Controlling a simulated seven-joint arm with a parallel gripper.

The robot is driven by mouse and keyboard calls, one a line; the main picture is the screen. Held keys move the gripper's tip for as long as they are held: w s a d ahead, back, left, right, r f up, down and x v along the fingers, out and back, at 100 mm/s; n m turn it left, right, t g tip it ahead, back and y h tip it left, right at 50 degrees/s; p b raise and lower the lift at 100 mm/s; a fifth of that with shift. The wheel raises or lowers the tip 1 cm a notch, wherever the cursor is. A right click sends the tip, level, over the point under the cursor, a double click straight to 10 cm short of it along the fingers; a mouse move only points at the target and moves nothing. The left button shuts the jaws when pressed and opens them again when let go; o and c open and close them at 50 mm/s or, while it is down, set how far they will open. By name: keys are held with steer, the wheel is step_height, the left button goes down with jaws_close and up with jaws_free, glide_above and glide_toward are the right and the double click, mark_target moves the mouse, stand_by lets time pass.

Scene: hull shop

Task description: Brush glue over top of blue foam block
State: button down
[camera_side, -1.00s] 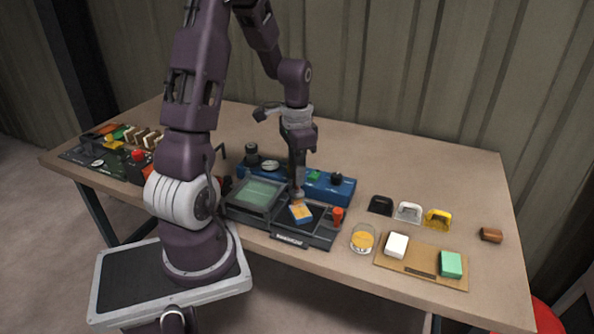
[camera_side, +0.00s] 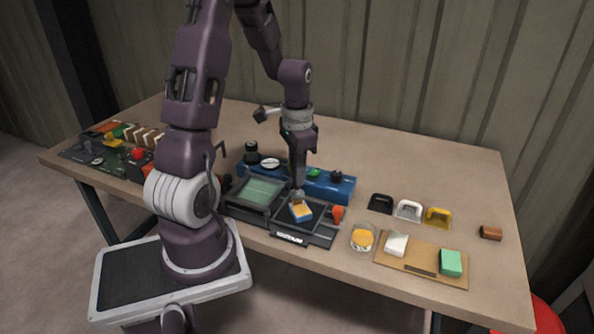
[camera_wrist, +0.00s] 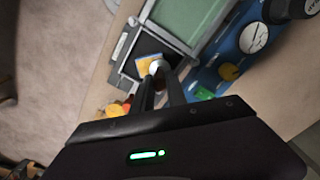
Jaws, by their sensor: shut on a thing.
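The blue foam block (camera_side: 305,217) sits in the dark tray at the table's front, with an orange-yellow layer over much of its top. It also shows in the wrist view (camera_wrist: 139,73), partly hidden by the gripper. My gripper (camera_side: 298,192) points down over the block and is shut on a small tool, probably the brush. Its pale rounded end shows in the wrist view (camera_wrist: 156,66) between the fingertips, at the block's top. Whether it touches the block is hard to tell. A clear jar of orange glue (camera_side: 362,239) stands right of the tray.
The dark tray (camera_side: 318,237) adjoins a green-panelled unit (camera_side: 257,193). A blue console (camera_side: 339,191) lies behind. An orange-red piece (camera_side: 338,213) is at the tray's right. A board (camera_side: 421,266) carries white and green blocks. The back right of the table is clear.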

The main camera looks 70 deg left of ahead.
steer(key=shift+d, duration=2.15)
steer(key=shift+a, duration=2.25)
steer(key=shift+r, duration=3.05)
